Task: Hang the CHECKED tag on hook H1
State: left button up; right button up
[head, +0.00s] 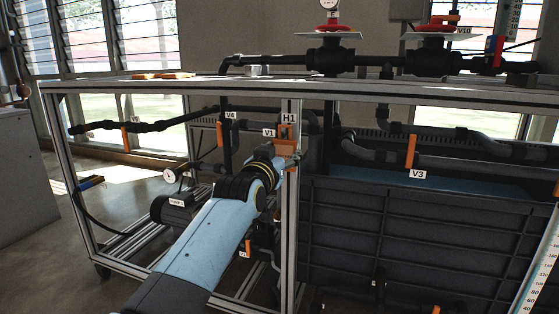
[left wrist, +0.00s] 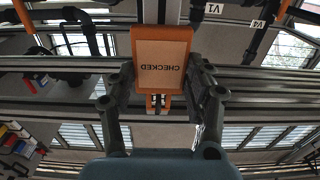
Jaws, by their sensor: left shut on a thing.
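The CHECKED tag (left wrist: 160,68) is an orange-edged card with a pale face, its lettering upside down in the left wrist view. My left gripper (left wrist: 161,88) is shut on it, one finger at each side edge. In the head view my left gripper (head: 281,160) is at the frame's middle upright, and the tag (head: 284,148) shows as an orange patch just under the H1 label (head: 289,118). An orange bracket (head: 285,131) sits below that label; the hook itself is too small and covered to make out. Whether tag and hook touch, I cannot tell. My right gripper is not in view.
The metal frame's upright (head: 291,220) and top rail (head: 190,88) are close to my left arm. Pipes with orange levers surround it, including V3 (head: 411,152). A dark ribbed tank (head: 400,230) fills the right side. Red handwheels (head: 329,28) stand on top.

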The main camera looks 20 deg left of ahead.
pick_arm(q)
jog(key=shift+w, duration=0.35)
dwell(0.5)
jog(key=shift+f, duration=0.2)
jog(key=shift+f, duration=0.55)
dwell(0.4)
jog(key=o, duration=1)
